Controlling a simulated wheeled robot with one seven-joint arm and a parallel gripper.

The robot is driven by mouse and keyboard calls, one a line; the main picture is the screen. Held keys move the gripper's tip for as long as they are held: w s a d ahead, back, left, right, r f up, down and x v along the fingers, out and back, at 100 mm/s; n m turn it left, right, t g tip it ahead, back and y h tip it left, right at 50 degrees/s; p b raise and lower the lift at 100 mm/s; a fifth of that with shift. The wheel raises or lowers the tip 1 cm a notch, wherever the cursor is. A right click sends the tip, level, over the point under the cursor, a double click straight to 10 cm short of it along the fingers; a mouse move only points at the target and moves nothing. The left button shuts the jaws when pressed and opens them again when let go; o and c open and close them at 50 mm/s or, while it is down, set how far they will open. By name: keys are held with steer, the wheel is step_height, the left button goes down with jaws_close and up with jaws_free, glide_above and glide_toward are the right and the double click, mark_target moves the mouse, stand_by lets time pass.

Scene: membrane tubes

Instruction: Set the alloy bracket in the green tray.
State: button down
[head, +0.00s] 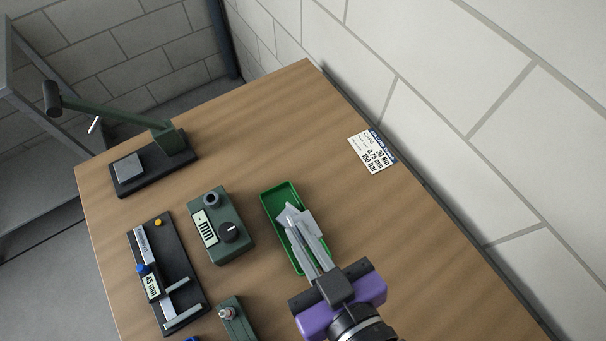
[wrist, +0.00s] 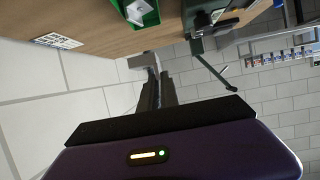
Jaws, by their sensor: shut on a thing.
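My gripper (head: 306,236) has a purple body and reaches over the green tray (head: 267,209) in the head view. It is shut on a light grey piece, the alloy bracket (head: 290,219), at its fingertips. The bracket overlaps the tray in that view; I cannot tell whether it touches the floor of the tray. The tray (wrist: 150,18) shows at the top edge there, cut off, with a pale grey shape inside.
A dark green device with a knob (head: 222,226) stands close left of the tray. A black gauge board (head: 165,270) and a lever stand (head: 155,160) are further left. A printed label (head: 372,151) lies by the wall. The table is clear behind the tray.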

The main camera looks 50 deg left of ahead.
step_height(320, 180, down, 12)
steer(key=shift+f, duration=0.1)
stand_by(0.4)
steer(key=shift+b, duration=0.3)
steer(key=c, duration=1.6)
jaws_free()
steer(key=b+v, duration=0.2)
steer(key=v, duration=1)
